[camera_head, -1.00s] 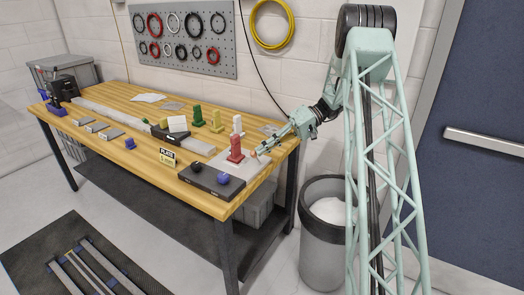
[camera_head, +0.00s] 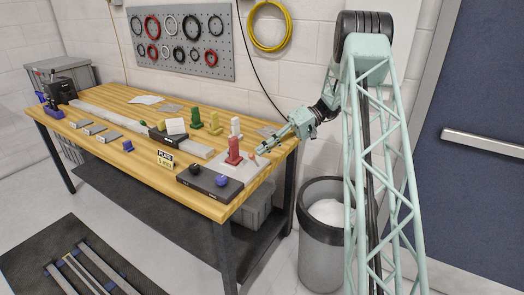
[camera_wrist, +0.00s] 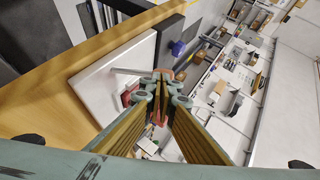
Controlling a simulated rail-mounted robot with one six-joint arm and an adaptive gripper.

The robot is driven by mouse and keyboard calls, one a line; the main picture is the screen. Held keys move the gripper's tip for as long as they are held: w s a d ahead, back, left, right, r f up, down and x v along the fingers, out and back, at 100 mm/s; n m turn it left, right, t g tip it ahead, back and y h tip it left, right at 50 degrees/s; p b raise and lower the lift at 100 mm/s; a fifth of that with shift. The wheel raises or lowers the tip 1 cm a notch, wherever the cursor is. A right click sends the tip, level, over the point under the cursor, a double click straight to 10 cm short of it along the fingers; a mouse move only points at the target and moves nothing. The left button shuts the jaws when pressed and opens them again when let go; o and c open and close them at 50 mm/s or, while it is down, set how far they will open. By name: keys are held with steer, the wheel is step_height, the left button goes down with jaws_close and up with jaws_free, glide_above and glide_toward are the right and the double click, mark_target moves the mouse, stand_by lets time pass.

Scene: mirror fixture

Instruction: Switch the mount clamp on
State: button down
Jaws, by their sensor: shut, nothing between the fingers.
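A red upright piece (camera_head: 234,152) stands on a pale plate (camera_head: 247,171) at the right end of the table. It is probably the mount clamp, but I cannot tell for certain, nor whether it is on or off. My gripper (camera_head: 262,151) is low over the plate, just right of the red piece. In the wrist view my gripper (camera_wrist: 161,84) is shut and empty, its fingers hiding much of a red part (camera_wrist: 130,93) behind them. A grey rod (camera_wrist: 128,71) shows beside the fingertips above the pale plate (camera_wrist: 95,85). Contact cannot be told.
A white upright piece (camera_head: 236,126) stands behind the red one. Green (camera_head: 196,119) and yellow (camera_head: 214,121) pieces stand farther left. A bin (camera_head: 322,235) is below right.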

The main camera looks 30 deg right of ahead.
steer(key=shift+d+r, duration=0.1)
steer(key=p+v, duration=0.2)
steer(key=v, duration=1.1)
steer(key=shift+d+r+p, duration=0.2)
steer(key=shift+r+p, duration=0.1)
steer(key=shift+p, duration=0.05)
steer(key=shift+s, duration=0.1)
